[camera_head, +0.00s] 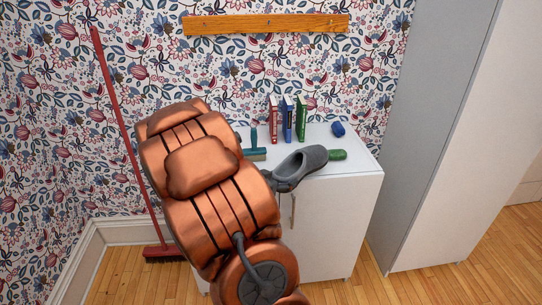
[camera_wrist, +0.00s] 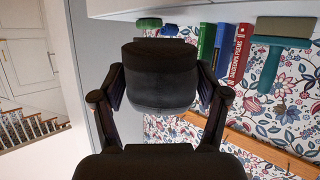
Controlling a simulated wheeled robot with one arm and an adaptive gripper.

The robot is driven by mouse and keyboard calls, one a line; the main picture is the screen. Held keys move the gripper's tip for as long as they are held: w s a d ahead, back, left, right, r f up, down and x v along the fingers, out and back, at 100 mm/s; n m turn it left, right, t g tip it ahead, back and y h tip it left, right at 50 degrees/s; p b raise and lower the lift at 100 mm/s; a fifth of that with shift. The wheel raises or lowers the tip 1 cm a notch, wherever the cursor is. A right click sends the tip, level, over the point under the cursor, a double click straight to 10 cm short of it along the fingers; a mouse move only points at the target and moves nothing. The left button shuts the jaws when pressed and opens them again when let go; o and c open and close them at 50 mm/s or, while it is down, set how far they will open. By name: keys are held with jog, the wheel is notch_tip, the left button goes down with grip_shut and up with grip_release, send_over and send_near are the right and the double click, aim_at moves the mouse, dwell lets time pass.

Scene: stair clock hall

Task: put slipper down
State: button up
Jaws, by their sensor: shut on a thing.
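My gripper (camera_wrist: 163,84) is shut on the slipper, one finger on each side; the slipper also shows in the wrist view (camera_wrist: 160,65). In the head view my arm hides most of the gripper.
Red (camera_head: 273,120), blue (camera_head: 288,119) and green (camera_head: 301,119) books stand at the back. A teal-handled tool (camera_head: 254,150), a blue item (camera_head: 338,129) and a green item (camera_head: 338,155) are nearby. A broom (camera_head: 125,140) leans left; a tall grey cabinet (camera_head: 425,130) stands right.

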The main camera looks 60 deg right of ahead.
jog(key=shift+w+d+r+p, duration=0.25)
jog(key=shift+d+p, duration=0.35)
jog(key=shift+p, duration=1.35)
jog(key=shift+w+d+f, duration=0.15)
jog(key=shift+d+f, duration=0.05)
jog(key=shift+f, duration=0.05)
jog(key=w+d+p, duration=0.1)
jog(key=w+d, duration=0.2)
jog(key=w+d+f+p, duration=0.1)
jog(key=w+d, duration=0.2)
jog(key=w+d+p, duration=0.2)
jog(key=d, duration=0.1)
jog(key=shift+w+d+f, duration=0.15)
jog(key=shift+w+d, duration=0.15)
jog(key=shift+w, duration=0.1)
jog(key=shift+f+p, duration=0.75)
jog(key=shift+f, duration=1.05)
jog(key=o, duration=1.4)
jog(key=shift+c, duration=0.2)
jog(key=b+v, duration=0.2)
jog(key=v, duration=1)
jog(key=shift+b, duration=0.4)
